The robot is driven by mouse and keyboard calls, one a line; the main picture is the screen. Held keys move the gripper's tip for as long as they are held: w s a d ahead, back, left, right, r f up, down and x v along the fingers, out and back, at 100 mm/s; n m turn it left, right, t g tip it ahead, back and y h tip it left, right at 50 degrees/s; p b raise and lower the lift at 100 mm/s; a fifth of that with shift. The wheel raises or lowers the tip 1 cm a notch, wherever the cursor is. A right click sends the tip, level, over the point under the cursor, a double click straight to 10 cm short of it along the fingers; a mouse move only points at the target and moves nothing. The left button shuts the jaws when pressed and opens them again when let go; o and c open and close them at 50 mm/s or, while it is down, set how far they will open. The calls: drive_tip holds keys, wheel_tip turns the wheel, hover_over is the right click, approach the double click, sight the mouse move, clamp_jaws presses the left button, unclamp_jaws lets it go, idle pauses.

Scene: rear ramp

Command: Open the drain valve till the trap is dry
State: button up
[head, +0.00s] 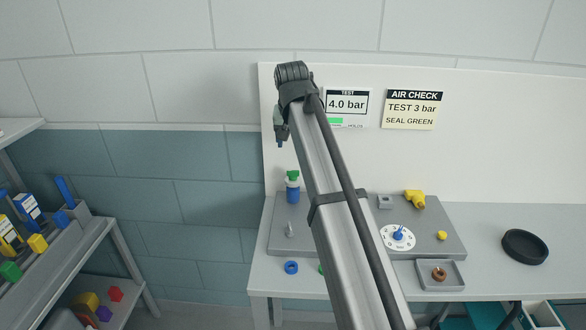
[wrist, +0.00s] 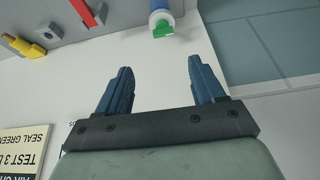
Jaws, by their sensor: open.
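My gripper (head: 280,144) is high in front of the white back panel in the head view, above a blue cylinder with a green top (head: 292,188). In the wrist view my gripper (wrist: 159,68) has its two blue fingers apart, with nothing between them. The green-topped blue cylinder (wrist: 162,25) is beyond the fingers at the top edge, partly cut off. A red bar (wrist: 83,11) and a yellow fitting (wrist: 24,46) show at upper left; the yellow fitting is also in the head view (head: 414,198). I cannot tell which part is the drain valve or whether the trap holds water.
My arm hides the middle of the grey plate (head: 449,237). A white dial with a blue knob (head: 397,237), a tray (head: 459,283) with a brown ring and a black dish (head: 525,247) are at right. A blue ring (head: 291,267) lies in front. The display (head: 347,103) reads 4.0 bar.

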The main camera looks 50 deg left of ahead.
approach(293, 177)
drive_tip(key=x, duration=0.4)
drive_tip(key=w+a+x, duration=0.1)
drive_tip(key=x, duration=0.2)
drive_tip(key=shift+r, duration=0.3)
drive_tip(key=shift+c, duration=0.4)
drive_tip(key=c, duration=1)
